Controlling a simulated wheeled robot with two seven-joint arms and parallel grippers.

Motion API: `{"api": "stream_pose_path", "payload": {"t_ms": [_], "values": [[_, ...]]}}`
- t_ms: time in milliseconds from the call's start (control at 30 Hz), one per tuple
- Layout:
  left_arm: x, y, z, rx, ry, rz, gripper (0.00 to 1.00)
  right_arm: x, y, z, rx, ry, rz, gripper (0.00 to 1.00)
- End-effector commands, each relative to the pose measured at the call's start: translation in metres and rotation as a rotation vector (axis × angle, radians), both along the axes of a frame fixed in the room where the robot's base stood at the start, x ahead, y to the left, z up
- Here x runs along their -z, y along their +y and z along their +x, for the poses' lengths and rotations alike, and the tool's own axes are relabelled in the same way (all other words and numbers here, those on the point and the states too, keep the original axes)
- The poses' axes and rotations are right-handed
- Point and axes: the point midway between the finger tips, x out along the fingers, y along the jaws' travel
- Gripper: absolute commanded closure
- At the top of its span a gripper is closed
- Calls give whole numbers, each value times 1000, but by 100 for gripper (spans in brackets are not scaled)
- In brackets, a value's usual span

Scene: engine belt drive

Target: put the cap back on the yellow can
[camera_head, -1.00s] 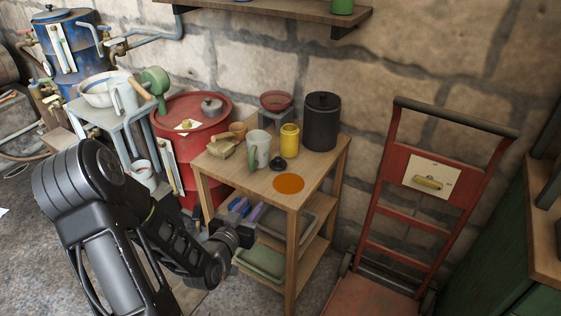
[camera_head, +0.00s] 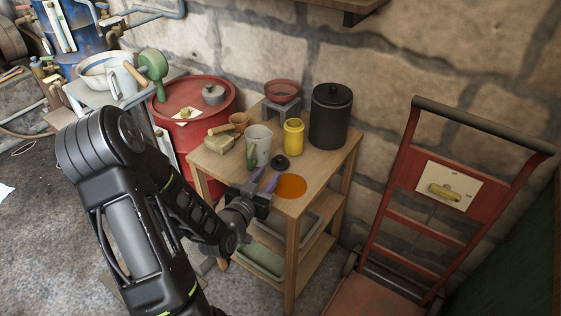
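The yellow can (camera_head: 293,137) stands upright on the wooden table, and its top looks uncovered. A small black cap (camera_head: 280,162) with a knob lies on the tabletop just in front of the can, apart from it. My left gripper (camera_head: 264,179) is at the front edge of the table, with its two purplish fingers spread and nothing seen between them. Its fingertips are a little in front of the cap and do not appear to touch it. My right gripper is out of view.
A white and green mug (camera_head: 258,146) stands left of the can, and a black lidded canister (camera_head: 330,117) stands right behind it. A flat orange disc or patch (camera_head: 291,187) lies at the table's front. A red bowl (camera_head: 283,92) sits behind. The wooden table (camera_head: 318,167) is clear at right.

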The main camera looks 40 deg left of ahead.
Motion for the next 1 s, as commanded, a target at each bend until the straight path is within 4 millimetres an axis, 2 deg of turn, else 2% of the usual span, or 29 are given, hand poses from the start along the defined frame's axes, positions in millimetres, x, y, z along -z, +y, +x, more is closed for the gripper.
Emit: {"api": "stream_pose_path", "payload": {"t_ms": [200,567,900,1000], "values": [[2,4,20,1,-1,-1,67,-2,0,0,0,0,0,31],[2,6,25,0,-1,0,67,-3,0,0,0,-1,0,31],[7,18,66,0,-2,-1,67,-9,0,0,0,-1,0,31],[8,19,71,1,-1,0,67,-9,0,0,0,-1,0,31]]}}
